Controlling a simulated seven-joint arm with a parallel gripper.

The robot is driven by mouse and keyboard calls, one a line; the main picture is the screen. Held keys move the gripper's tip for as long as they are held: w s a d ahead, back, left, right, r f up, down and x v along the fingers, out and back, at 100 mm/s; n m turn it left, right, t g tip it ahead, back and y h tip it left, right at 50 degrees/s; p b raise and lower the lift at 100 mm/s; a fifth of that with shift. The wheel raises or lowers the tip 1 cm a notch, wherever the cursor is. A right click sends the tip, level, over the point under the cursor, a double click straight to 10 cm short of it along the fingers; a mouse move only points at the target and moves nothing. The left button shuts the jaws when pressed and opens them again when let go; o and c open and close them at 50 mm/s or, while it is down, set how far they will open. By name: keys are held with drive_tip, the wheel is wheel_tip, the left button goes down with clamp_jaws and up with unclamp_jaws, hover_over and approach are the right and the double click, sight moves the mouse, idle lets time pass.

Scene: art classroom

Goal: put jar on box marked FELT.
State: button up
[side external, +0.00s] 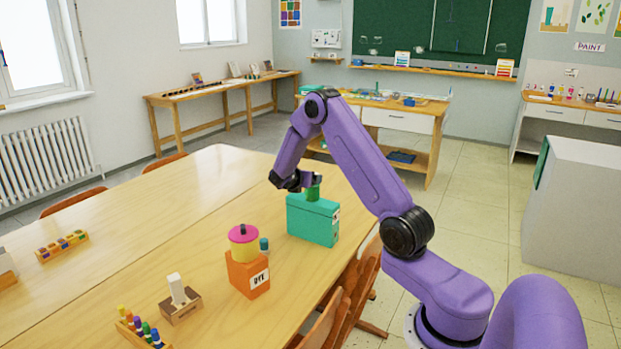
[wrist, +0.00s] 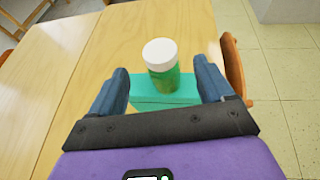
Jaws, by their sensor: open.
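A green jar with a white lid (wrist: 161,62) stands upright on the teal box (wrist: 150,103) in the wrist view. In the side view the green jar (side external: 313,193) is on top of the teal box (side external: 312,222), its lid hidden by my gripper. The box has a white label at its right end, too small to read. My gripper (side external: 298,181) is over the box. In the wrist view its two fingers (wrist: 162,78) are apart on either side of the jar, with gaps between them and the jar.
A yellow jar with a pink lid (side external: 243,243) sits on an orange box marked DYE (side external: 248,275). A small blue-green jar (side external: 264,245) is beside it. A wooden block holding a white piece (side external: 181,302) and a marker rack (side external: 140,328) are nearer. The table's left side (side external: 150,220) is largely clear.

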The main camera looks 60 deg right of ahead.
drive_tip(key=s+a+r+m+y, duration=0.2)
drive_tip(key=s+a, duration=0.1)
drive_tip(key=a, duration=0.6)
drive_tip(key=s+a+r+m+t+y, duration=0.1)
drive_tip(key=s+a+y, duration=0.15)
drive_tip(key=a, duration=0.75)
drive_tip(key=s+a+r+m+y, duration=0.2)
drive_tip(key=s+a, duration=0.2)
drive_tip(key=a, duration=0.5)
drive_tip(key=s+a+g+y, duration=0.1)
drive_tip(key=s+a, duration=0.3)
drive_tip(key=s, duration=0.4)
drive_tip(key=s+a+m+g+y, duration=0.1)
drive_tip(key=s+a+y, duration=0.3)
drive_tip(key=s, duration=0.5)
drive_tip(key=s+a+m+g+y, duration=0.1)
drive_tip(key=s+a+y, duration=0.1)
drive_tip(key=s+a, duration=0.3)
drive_tip(key=s, duration=0.3)
drive_tip(key=shift+s+a+r, duration=0.2)
drive_tip(key=shift+a+r, duration=0.1)
drive_tip(key=shift+a, duration=0.1)
